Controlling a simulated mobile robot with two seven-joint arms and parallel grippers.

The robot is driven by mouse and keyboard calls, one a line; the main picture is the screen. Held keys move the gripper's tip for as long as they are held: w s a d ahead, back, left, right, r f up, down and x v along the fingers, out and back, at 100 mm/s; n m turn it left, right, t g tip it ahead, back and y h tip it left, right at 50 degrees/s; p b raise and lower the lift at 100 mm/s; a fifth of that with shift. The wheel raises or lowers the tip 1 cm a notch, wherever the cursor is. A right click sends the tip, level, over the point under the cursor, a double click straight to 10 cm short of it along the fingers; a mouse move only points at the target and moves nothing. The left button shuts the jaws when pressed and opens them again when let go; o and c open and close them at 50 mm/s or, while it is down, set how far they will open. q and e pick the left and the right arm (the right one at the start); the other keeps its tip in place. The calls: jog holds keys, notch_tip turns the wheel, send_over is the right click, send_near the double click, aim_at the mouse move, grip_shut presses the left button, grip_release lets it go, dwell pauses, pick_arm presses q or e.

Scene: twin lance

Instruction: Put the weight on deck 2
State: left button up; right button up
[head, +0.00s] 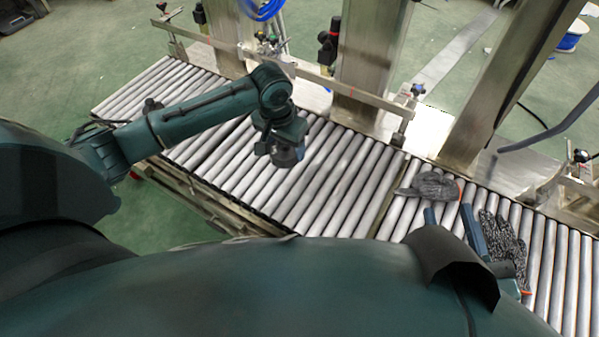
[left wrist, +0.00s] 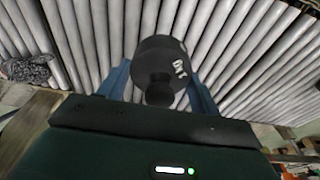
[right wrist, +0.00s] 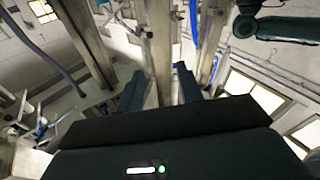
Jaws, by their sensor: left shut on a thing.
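My left gripper (head: 287,140) is shut on a dark cylindrical weight (head: 286,157), held over the roller conveyor (head: 335,190). In the left wrist view the weight (left wrist: 162,58) sits between the blue fingers (left wrist: 160,88), with its round knob toward the camera and pale markings on its side. I cannot tell its exact height above the rollers. My right gripper (head: 452,216) is at the lower right of the head view, partly hidden by my own body. In the right wrist view its fingers (right wrist: 158,88) stand apart with nothing between them. I cannot make out a marked deck 2.
A grey glove (head: 432,187) and a speckled glove (head: 508,238) lie on the rollers near my right gripper. Metal posts (head: 370,60) and a rail stand along the conveyor's far side. The rollers around the weight are clear.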

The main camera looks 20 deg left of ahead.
pick_arm(q)
jog(key=shift+w+a+f+b, duration=0.15)
jog(key=shift+f+b, duration=0.15)
jog(key=shift+f, duration=0.4)
jog(key=b, duration=0.5)
send_near(301, 170)
jog(key=s+f, duration=0.1)
jog(key=s+a+f, duration=0.1)
jog(key=s+f, duration=0.2)
jog(key=shift+a+f, duration=0.1)
jog(key=shift+a, duration=0.25)
jog(key=shift+w+f, duration=0.1)
jog(key=shift+f, duration=0.2)
pick_arm(e)
jog(key=shift+w+a+r+t+y, duration=0.1)
jog(key=shift+a+r+t+y, duration=0.1)
jog(key=shift+a+t+y, duration=0.45)
jog(key=shift+d+g, duration=0.2)
jog(key=shift+g, duration=0.05)
pick_arm(q)
jog(key=o, duration=1.3)
jog(key=shift+f, duration=0.2)
jog(key=o, duration=0.4)
jog(key=shift+o, duration=0.2)
pick_arm(e)
jog(key=shift+f, duration=0.3)
pick_arm(q)
jog(key=shift+r, duration=0.1)
